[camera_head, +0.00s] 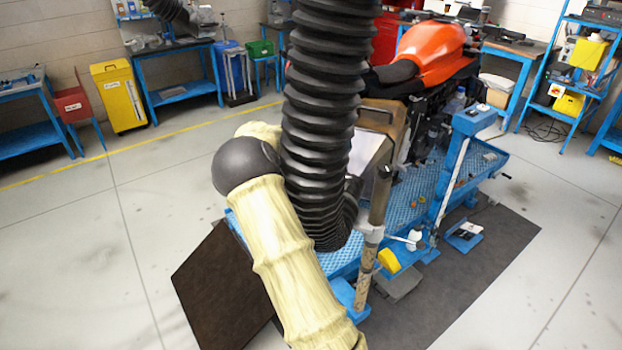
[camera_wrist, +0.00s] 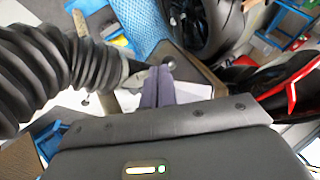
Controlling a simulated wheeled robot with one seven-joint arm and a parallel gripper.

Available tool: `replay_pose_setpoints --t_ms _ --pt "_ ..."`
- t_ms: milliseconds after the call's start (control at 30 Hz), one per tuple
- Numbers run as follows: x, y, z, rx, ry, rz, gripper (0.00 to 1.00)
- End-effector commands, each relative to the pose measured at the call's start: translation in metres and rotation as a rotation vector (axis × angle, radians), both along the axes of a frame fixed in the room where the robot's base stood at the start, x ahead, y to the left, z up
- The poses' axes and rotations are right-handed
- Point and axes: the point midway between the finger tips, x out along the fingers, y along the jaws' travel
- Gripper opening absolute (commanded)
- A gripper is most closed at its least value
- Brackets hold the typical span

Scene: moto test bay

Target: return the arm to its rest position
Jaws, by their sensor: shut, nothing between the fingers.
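My arm shows in the head view as a pale, cloth-like sleeve with a dark round joint, reaching up from the bottom centre. My gripper (camera_wrist: 158,86) shows in the wrist view, with its two dark fingers together and nothing between them. It is over a pale surface beside a black ribbed hose (camera_wrist: 60,62). In the head view the gripper is hidden behind the hose (camera_head: 322,110) and my arm. The hose hangs close against my arm there; I cannot tell whether they touch.
An orange motorcycle (camera_head: 435,52) stands on a blue lift platform (camera_head: 395,215) right of the hose. A blue post (camera_head: 452,180) rises at the platform's near side. A yellow cabinet (camera_head: 119,96) and workbenches line the back wall. Grey floor (camera_head: 75,235) at left is clear.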

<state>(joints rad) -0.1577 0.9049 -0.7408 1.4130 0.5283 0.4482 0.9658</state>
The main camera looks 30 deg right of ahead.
Motion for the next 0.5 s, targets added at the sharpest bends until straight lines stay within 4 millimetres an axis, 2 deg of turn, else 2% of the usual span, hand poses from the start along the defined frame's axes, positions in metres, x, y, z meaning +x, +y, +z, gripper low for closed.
replay_pose_setpoints --t_ms 200,500 --pt "-0.001 0.010 0.014 0.001 0.001 -0.002 0.00" --pt "0.000 0.012 0.015 0.001 0.001 0.001 0.00"
